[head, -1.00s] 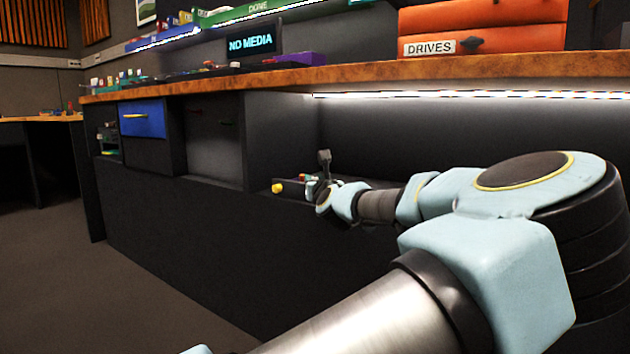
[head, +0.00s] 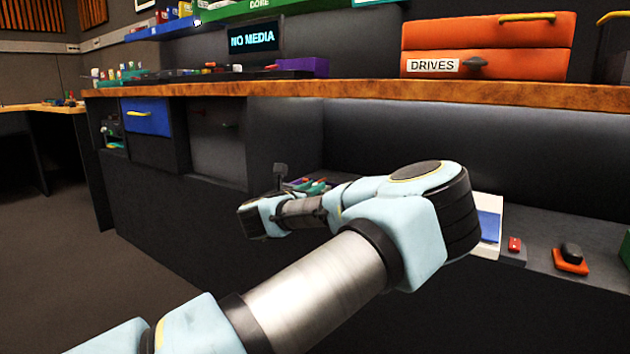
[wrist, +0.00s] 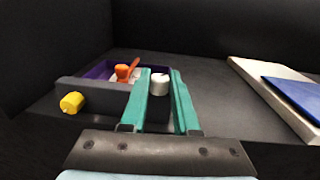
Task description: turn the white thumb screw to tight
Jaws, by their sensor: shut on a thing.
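The white thumb screw (wrist: 160,85) is a short white cylinder in the wrist view, standing near the front corner of a dark box with a purple edge. My gripper (wrist: 160,78) has its two teal fingers on either side of the screw and is shut on it. A small mark shows on the screw's top; its turn setting cannot be read.
A yellow knob (wrist: 72,102) sticks out of the box's front at left. An orange part (wrist: 126,71) lies behind. A white slab with a blue panel (wrist: 295,95) lies to the right. In the head view a red switch (head: 515,244) and a black knob on an orange base (head: 571,256) are further right.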

